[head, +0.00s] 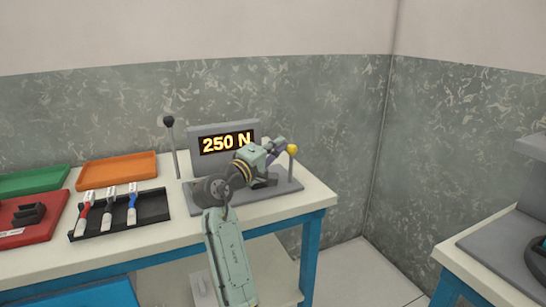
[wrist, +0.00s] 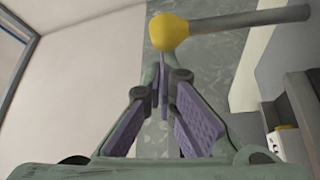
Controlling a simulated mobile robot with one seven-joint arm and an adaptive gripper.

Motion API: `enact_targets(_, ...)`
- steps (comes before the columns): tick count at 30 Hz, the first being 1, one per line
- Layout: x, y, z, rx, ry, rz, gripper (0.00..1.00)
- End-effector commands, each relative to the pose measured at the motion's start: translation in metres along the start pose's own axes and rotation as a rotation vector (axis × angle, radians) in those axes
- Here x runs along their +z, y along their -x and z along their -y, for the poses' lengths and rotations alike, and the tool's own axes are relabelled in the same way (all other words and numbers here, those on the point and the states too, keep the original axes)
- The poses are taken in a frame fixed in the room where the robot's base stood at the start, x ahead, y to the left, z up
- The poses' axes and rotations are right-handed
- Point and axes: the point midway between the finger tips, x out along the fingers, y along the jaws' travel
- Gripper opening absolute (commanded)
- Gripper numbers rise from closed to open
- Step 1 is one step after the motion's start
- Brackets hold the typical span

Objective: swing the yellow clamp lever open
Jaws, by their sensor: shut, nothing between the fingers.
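The clamp lever shows a yellow ball knob (head: 292,149) at the right end of the grey fixture in the head view. In the wrist view the yellow knob (wrist: 168,32) sits just past my fingertips, on a grey rod that runs off to the right. My gripper (head: 281,143) is shut with nothing between its purple-padded fingers; its tips (wrist: 162,70) are close to the knob. I cannot tell whether they touch it. My arm hides much of the fixture.
The fixture's display (head: 226,143) reads 250 N. A black-knobbed lever (head: 169,122) stands at its left. An orange tray (head: 116,170), a green tray (head: 32,181), a red tray (head: 14,241) and a black tool tray (head: 154,207) lie left on the bench. Another bench is at right.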

Motion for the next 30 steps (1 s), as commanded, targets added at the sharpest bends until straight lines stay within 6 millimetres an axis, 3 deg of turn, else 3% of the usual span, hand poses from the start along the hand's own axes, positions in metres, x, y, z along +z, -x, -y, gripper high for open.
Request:
enact_targets(1,0.007,0.004,0.006,0.024,-0.040,0.002,0.00)
enact_targets(11,0.031,0.018,-0.003,0.168,-0.287,0.001,0.00)
enact_targets(30,0.050,0.029,-0.008,0.227,-0.389,0.000,0.00)
